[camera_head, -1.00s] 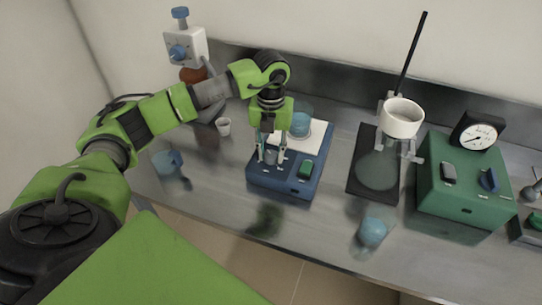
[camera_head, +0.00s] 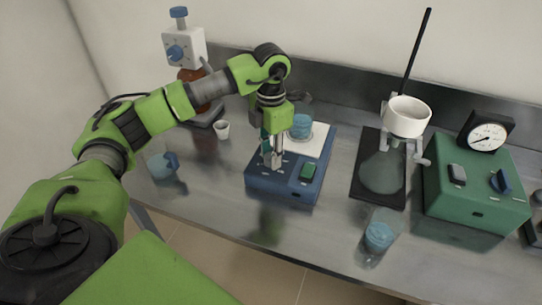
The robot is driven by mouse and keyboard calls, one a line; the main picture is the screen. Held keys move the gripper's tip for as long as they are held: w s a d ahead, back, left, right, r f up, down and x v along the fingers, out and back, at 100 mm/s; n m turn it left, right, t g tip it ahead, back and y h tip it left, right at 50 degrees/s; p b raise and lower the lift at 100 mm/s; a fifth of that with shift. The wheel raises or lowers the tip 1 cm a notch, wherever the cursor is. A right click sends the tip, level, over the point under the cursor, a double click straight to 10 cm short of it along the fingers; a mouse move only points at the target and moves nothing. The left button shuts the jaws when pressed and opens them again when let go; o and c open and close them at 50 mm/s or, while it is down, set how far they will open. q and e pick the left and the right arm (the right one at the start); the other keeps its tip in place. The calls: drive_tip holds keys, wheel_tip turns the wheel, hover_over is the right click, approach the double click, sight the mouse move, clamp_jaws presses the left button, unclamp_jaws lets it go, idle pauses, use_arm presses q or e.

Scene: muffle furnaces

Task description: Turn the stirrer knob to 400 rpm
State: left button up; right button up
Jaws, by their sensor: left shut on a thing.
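The stirrer is a blue box (camera_head: 290,192) with a white top plate (camera_head: 318,143), standing left of the middle of the steel bench. A beaker with blue liquid (camera_head: 301,126) stands on the plate. A green switch (camera_head: 308,170) sits on the right of its front panel. My left gripper (camera_head: 272,162) points down at the left of this panel, its fingers shut on the stirrer knob. The fingers hide the knob, and I cannot read its setting. My right gripper is not in view.
A stand with a white ring-held bowl (camera_head: 406,117) and a green box (camera_head: 470,187) with a dial gauge (camera_head: 486,132) are to the right. A beaker of blue liquid (camera_head: 379,236) is near the front edge.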

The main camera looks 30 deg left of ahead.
use_arm(q)
drive_tip(key=shift+m, duration=0.5)
drive_tip(key=o, duration=1.1)
drive_tip(key=shift+r, duration=0.15)
wheel_tip(320, 180, up, 12)
drive_tip(key=shift+f, duration=0.1)
